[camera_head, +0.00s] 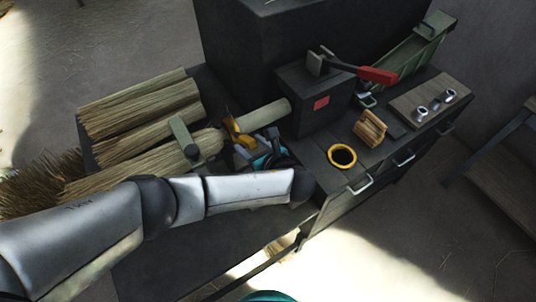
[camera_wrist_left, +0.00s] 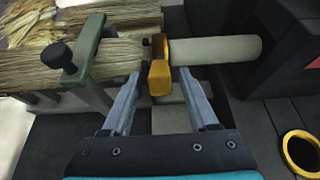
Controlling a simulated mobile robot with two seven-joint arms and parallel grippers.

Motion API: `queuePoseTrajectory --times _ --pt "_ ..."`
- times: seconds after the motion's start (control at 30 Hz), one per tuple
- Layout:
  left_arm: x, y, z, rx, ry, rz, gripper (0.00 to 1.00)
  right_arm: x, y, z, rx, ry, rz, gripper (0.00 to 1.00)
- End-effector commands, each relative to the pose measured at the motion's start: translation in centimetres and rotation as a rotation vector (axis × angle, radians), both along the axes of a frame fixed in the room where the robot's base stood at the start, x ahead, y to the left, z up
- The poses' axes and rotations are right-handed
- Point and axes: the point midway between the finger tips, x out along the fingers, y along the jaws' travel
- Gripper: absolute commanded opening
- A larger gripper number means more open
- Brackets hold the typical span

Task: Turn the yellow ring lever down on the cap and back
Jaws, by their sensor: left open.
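The yellow ring lever (camera_head: 235,130) sits around the neck of the straw broom bundle (camera_head: 150,170), where the pale round handle (camera_head: 265,116) begins. In the left wrist view the yellow lever (camera_wrist_left: 160,78) points toward the camera. My left gripper (camera_head: 252,142) is open beside it; its fingertips (camera_wrist_left: 158,76) stand on either side of the lever, with gaps showing. I cannot make out a separate cap; the dark collar by the ring is small and partly hidden. My right gripper is not in view.
A green clamp bar with a black knob (camera_head: 190,151) crosses the bundle close to the left. A dark box (camera_head: 312,100) with a red-handled lever (camera_head: 376,75) stands by the handle's end. A yellow-rimmed hole or cup (camera_head: 342,156) and wooden block (camera_head: 370,128) are further right.

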Motion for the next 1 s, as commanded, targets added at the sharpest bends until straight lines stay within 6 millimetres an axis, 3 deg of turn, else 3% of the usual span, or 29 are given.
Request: queuePoseTrajectory --times 0.3,0.5,1.0 --pt "-5.8 -4.0 3.7 -0.004 0.003 -0.003 0.6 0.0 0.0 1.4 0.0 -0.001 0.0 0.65" --pt "-8.2 -5.6 5.1 -0.001 0.001 -0.001 0.6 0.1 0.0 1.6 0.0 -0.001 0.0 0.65" --pt "-9.2 -6.2 5.7 0.001 0.0 0.0 0.6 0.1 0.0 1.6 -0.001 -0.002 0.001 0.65"
